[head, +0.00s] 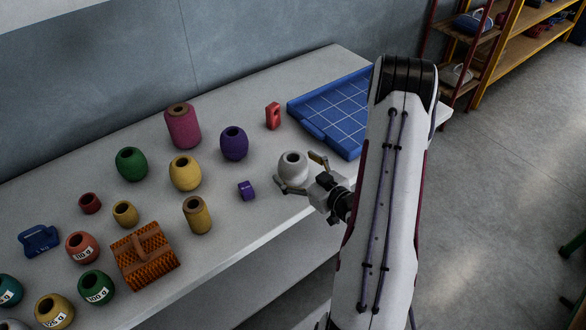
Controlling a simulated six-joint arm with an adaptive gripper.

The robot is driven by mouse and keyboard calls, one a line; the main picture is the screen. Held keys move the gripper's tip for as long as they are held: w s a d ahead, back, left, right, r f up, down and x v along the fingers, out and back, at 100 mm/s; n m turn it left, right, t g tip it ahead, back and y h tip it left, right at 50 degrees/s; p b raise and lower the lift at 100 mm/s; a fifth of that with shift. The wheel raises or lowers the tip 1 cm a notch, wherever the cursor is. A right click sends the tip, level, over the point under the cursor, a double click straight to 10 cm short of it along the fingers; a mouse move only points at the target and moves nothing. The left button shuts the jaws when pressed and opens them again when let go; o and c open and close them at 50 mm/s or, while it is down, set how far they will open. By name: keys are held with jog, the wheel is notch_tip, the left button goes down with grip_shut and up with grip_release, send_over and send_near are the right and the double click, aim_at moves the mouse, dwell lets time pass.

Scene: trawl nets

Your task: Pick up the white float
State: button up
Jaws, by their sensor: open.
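The white float (292,169) is a rounded barrel shape with a dark hole in its top. It stands upright on the light table near its front edge, left of my arm. My gripper (299,176) is open, with one finger at the float's lower front left and the other at its back right. The float sits between the two fingers. I cannot tell whether either finger touches it.
A purple float (234,143), a small purple block (246,190) and a yellow float (185,173) stand to the left. A red block (272,116) and a blue gridded tray (339,108) lie behind. More floats and an orange brush (145,257) crowd the left.

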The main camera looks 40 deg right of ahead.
aim_at(303, 179)
jog(key=shift+s+f+m+t, duration=0.4)
jog(key=shift+s+f, duration=0.2)
jog(key=shift+s, duration=0.1)
jog(key=shift+s+d+f+m+t+h, duration=0.1)
jog(key=shift+s+f+m+t+h, duration=0.25)
jog(key=shift+s, duration=0.3)
jog(key=shift+s+f+m+t+h, duration=0.1)
jog(key=shift+s+f+m+t, duration=0.3)
jog(key=shift+s, duration=0.3)
jog(key=shift+s+d+f+m+t+h, duration=0.15)
jog(key=shift+s+f+m+h, duration=0.1)
jog(key=shift+s+m, duration=0.3)
jog(key=shift+a, duration=0.1)
jog(key=shift+w+r, duration=0.1)
jog(key=shift+w, duration=1.1)
jog(key=shift+w, duration=0.1)
jog(key=shift+w+r, duration=0.2)
jog(key=shift+w, duration=0.65)
jog(key=shift+w+r, duration=0.15)
jog(key=shift+w, duration=1.5)
